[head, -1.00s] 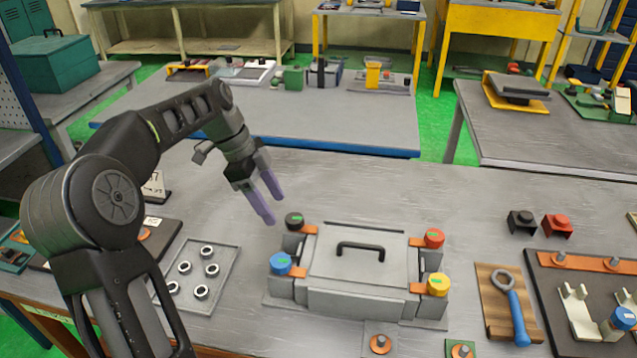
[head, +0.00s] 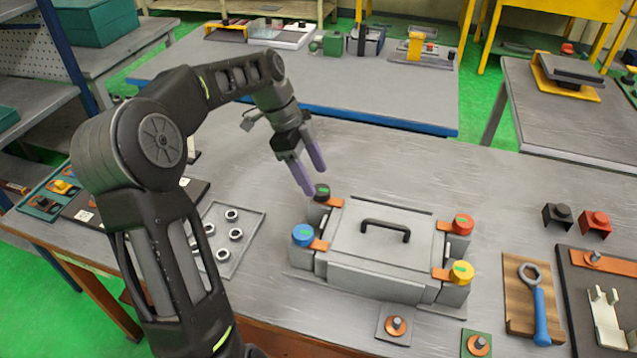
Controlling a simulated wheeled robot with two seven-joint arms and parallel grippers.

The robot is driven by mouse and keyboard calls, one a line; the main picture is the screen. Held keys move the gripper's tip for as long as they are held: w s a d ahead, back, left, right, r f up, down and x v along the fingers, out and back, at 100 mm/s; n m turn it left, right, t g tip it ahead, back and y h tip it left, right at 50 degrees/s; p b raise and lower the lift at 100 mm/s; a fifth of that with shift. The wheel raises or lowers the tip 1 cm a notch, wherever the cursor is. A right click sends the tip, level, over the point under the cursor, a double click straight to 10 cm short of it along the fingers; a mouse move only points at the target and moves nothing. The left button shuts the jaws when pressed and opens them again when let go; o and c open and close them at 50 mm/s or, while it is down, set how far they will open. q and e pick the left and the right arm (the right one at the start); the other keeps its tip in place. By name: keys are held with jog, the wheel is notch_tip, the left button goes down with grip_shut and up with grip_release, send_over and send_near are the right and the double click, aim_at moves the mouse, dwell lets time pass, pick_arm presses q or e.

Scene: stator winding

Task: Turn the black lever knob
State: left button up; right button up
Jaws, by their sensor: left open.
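An orange lever lies beside the knob. My left gripper (head: 316,181) is open, its two purple fingers pointing down. A blue knob (head: 303,235) is at the box's front left corner, a red knob (head: 463,224) at the back right and a yellow knob (head: 461,271) at the front right. My right gripper is not in view.
A grey tray with several rings (head: 247,218) lies left of the box. A wooden board (head: 518,310) with a blue-handled wrench, and black (head: 557,216) and red (head: 595,223) blocks, are at right. The table behind the box is clear.

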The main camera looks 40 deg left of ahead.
aim_at(321, 189)
pick_arm(q)
jog(key=shift+x, duration=1.75)
jog(key=shift+c, duration=0.2)
grip_shut()
